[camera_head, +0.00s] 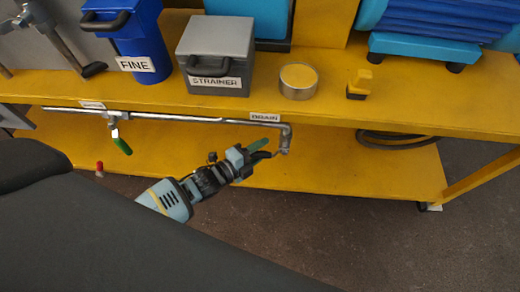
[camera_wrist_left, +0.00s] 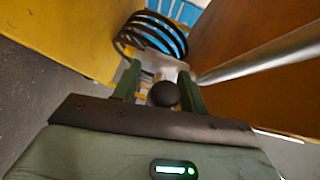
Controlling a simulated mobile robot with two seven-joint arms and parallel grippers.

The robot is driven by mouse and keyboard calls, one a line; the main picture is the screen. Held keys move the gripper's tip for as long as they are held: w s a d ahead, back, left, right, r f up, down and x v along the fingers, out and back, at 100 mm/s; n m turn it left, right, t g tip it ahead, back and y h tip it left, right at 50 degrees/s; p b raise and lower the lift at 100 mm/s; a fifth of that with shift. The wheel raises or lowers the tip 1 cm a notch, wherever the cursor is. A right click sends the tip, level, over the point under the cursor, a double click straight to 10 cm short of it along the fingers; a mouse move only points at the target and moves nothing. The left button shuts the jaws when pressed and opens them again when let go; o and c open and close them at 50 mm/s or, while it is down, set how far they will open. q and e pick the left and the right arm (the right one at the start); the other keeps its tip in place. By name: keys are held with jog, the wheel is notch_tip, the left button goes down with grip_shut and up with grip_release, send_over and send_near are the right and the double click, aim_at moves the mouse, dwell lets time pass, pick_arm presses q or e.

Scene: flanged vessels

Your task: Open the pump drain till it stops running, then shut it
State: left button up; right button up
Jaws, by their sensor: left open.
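The drain pipe (camera_head: 200,121) runs under the front edge of the yellow bench. Its right end, near the DRAIN label (camera_head: 265,117), turns down into a metal fitting (camera_head: 285,141). My left gripper (camera_head: 262,151) is open just left of this fitting, with green fingers. In the left wrist view, a round black knob (camera_wrist_left: 164,94) sits between the two fingers (camera_wrist_left: 160,82) of my open left gripper. I cannot tell whether they touch it. The knob is not clear in the head view. No running liquid shows at the fitting. My right gripper is not in view.
A green-handled valve (camera_head: 122,145) hangs from the pipe farther left. A strainer box (camera_head: 217,62), a blue FINE box (camera_head: 128,35), a round tin (camera_head: 298,80) and a small yellow-black item (camera_head: 359,84) stand on the bench. A coiled black hose (camera_head: 395,138) lies on the lower shelf.

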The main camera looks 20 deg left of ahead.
pick_arm(q)
jog(key=shift+c, duration=0.3)
grip_shut()
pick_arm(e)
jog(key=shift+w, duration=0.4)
